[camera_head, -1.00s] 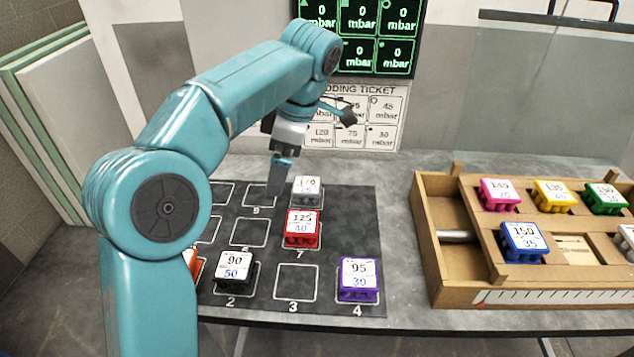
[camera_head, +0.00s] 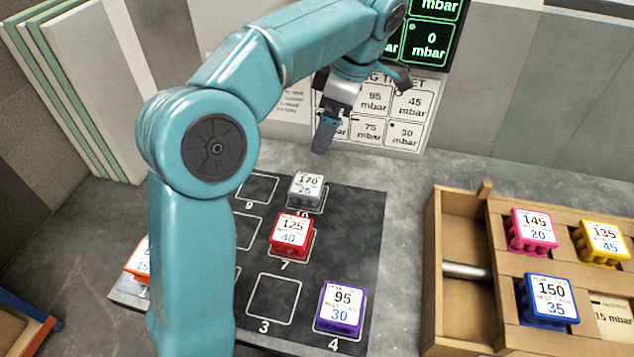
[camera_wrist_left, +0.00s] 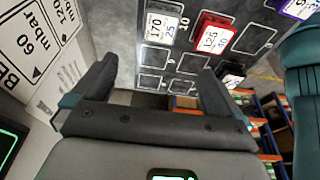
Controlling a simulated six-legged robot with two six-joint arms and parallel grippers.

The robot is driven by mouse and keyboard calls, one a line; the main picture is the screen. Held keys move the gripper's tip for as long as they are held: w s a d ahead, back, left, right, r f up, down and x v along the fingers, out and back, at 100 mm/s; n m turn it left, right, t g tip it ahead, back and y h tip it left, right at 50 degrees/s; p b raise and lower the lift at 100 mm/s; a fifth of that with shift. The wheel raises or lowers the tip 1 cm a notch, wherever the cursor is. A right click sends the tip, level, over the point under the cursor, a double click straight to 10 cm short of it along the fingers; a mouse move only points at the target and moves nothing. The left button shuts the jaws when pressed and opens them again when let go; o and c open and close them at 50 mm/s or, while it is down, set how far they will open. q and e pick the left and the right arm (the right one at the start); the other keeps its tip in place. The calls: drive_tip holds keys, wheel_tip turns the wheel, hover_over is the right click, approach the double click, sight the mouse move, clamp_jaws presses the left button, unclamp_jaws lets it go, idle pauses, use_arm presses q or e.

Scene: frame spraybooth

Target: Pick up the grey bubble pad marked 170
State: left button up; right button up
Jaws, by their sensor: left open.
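The grey bubble pad marked 170 (camera_head: 307,190) sits on square 10 at the back of the dark mat (camera_head: 365,215), behind the red pad marked 125 (camera_head: 291,236). It also shows at the top of the left wrist view (camera_wrist_left: 162,22), its label partly visible. My left gripper (camera_head: 326,132) hangs in the air, above and beyond the grey pad in the head view, and does not touch it. In the left wrist view its two fingers (camera_wrist_left: 157,70) are wide apart with nothing between them. My right gripper is not in view.
A purple pad marked 95 (camera_head: 342,307) sits on square 4. An orange pad (camera_head: 137,260) is partly hidden by my left arm. A wooden tray (camera_head: 437,270) with pink, yellow and blue pads stands to the right. A wall ticket (camera_head: 412,118) is behind the gripper.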

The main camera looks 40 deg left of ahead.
use_arm(q)
drive_tip(key=b, duration=0.2)
hover_over(307, 184)
drive_tip(key=d, duration=0.1)
drive_tip(key=f, duration=1)
drive_tip(key=shift+w+d+f, duration=0.1)
drive_tip(key=shift+w, duration=0.25)
drive_tip(key=shift+s+f, duration=0.1)
drive_tip(key=shift+f, duration=0.5)
drive_tip(key=x, duration=0.4)
drive_tip(key=shift+f+b, duration=0.4)
drive_tip(key=shift+f, duration=0.05)
drive_tip(key=shift+r, duration=0.1)
drive_tip(key=c, duration=1.1)
